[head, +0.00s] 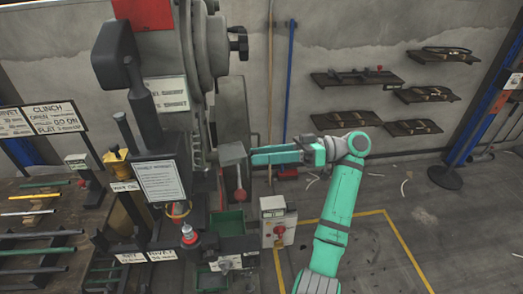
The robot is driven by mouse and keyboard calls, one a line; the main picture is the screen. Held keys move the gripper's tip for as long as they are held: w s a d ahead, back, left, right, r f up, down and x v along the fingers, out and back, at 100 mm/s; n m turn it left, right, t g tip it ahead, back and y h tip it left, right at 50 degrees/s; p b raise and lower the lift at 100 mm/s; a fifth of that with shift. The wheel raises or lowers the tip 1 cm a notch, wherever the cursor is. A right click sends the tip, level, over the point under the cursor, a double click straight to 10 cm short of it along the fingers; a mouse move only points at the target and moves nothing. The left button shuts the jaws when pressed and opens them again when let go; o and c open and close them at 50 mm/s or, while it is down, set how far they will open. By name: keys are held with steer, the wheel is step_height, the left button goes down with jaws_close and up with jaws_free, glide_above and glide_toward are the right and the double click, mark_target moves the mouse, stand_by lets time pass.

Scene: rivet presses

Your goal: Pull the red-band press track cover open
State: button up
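The press (150,50) with a red panel (143,13) on its upper body stands left of centre in the head view. A grey block-like part (233,153) juts from its right side, above a lever with a red ball knob (240,196). I cannot tell for sure which part is the track cover. My teal gripper (253,156) reaches in from the right, with its fingertips at the right edge of the grey part. I cannot tell whether they touch it. The gap between the fingers and anything between them are not clear at this angle.
A grey box with a red knob (279,228) stands below my arm. A green bin (228,222) sits at the press base. A bench with rods (40,213) is at the left. Wall shelves (357,77) are at the right. The floor inside the yellow line (405,250) looks clear.

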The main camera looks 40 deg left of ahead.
steer(key=v, duration=1.1)
steer(key=shift+w+d, duration=0.15)
steer(key=shift+d, duration=0.25)
steer(key=shift+w, duration=0.1)
